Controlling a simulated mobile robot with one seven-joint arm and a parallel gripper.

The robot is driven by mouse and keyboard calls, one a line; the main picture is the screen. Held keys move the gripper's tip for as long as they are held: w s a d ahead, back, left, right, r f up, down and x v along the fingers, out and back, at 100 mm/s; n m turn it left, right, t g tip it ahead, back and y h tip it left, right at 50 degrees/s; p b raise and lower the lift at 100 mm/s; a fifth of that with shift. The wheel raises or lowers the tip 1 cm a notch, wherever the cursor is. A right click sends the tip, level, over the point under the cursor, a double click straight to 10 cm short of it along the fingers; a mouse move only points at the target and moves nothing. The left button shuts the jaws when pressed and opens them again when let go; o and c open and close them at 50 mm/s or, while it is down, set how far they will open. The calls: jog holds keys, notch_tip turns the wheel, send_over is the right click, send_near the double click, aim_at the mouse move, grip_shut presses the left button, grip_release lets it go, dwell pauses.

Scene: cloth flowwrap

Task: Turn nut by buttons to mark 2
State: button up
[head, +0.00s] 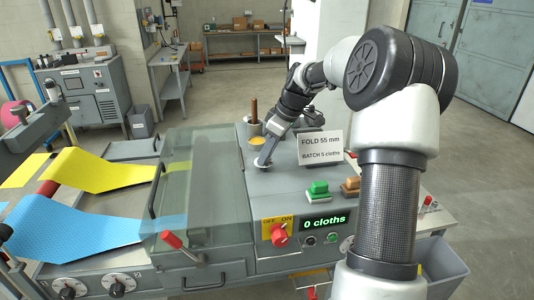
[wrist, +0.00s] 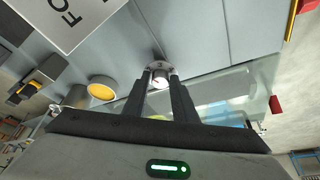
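A small round silver nut-like part with a pale face and a red mark (wrist: 160,80) sits on the grey machine top. In the wrist view it lies between my gripper's two dark fingertips (wrist: 161,72). The fingers stand apart, one on each side of it; whether they press on it I cannot tell. In the head view my gripper (head: 267,153) points down at a pale disc (head: 262,165) on the machine top. The green button (head: 318,188) and the orange-brown button (head: 350,187) sit to its right, towards the front. Any numbered marks around the nut are too small to read.
A yellow round part (head: 257,140) and a pot with a brown handle (head: 254,115) stand just behind. A sign (head: 320,149) stands to the right of my gripper. The clear cover (head: 185,190) is to the left. The front panel has a red switch (head: 279,235) and "0 cloths" display (head: 325,222).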

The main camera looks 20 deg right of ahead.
jog(key=shift+o, duration=1.4)
jog(key=shift+r, duration=0.1)
jog(key=v, duration=1.7)
jog(key=shift+r, duration=0.15)
